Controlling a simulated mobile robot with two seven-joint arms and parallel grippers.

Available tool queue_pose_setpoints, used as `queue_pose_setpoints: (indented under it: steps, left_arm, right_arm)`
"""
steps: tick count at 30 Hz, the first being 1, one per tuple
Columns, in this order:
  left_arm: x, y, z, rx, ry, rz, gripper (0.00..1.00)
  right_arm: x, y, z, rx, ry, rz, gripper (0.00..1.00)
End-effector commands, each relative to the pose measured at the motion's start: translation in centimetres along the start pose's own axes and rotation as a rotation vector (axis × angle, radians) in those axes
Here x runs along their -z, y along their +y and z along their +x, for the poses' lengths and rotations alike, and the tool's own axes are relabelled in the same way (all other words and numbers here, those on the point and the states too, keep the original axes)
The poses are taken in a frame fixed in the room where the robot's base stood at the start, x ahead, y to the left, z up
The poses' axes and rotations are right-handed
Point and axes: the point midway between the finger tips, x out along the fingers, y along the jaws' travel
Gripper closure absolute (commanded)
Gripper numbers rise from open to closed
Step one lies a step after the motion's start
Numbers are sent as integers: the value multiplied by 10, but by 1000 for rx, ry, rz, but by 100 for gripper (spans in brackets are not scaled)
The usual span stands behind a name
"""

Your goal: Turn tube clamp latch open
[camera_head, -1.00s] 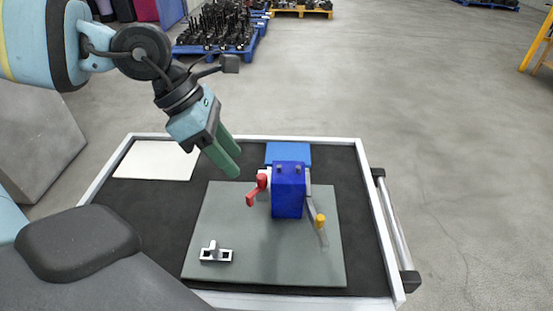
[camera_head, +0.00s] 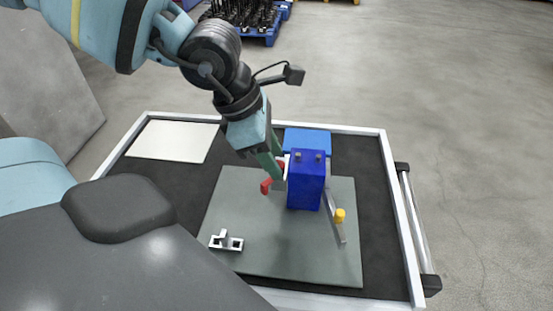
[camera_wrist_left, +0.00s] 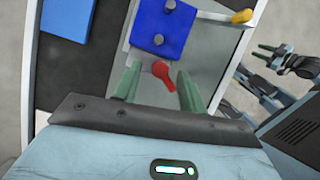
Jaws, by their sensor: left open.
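A blue clamp block (camera_head: 307,182) stands on a grey plate (camera_head: 235,200), with a red latch handle (camera_head: 266,186) on its left side. My left gripper (camera_head: 279,168) is open at the red latch and hides part of it. In the left wrist view, the red latch (camera_wrist_left: 161,70) lies between the two green fingers, nearer the right one; I cannot tell whether they touch it. The blue block (camera_wrist_left: 158,28) is just beyond the fingertips. My right gripper (camera_wrist_left: 263,54) shows at the right edge of the left wrist view, its fingers apart and empty, away from the block.
A metal lever with a yellow knob (camera_head: 340,215) sticks out at the block's right. A small metal bracket (camera_head: 226,241) lies on the plate's front left. A blue pad (camera_head: 308,140) is behind the block; a white sheet (camera_head: 172,141) lies at the back left.

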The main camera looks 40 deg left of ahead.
Motion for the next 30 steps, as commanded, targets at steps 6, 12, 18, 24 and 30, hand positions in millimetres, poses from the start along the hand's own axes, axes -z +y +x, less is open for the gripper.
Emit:
queue_pose_setpoints:
  steps: [6,12,18,24,30]
  left_arm:
    - [0,0,15,1,0,0,59]
    - [0,0,16,1,-1,-1,59]
    - [0,0,16,1,-2,0,76]
    - [0,0,16,1,-2,0,100]
    - [0,0,17,13,-2,28,100]
  right_arm:
    - [-2,0,1,0,-3,0,64]
    - [-2,0,1,0,-2,0,64]
    - [-1,0,1,0,-1,0,64]
    - [0,0,1,0,0,0,64]
    - [-3,0,3,1,-3,1,64]
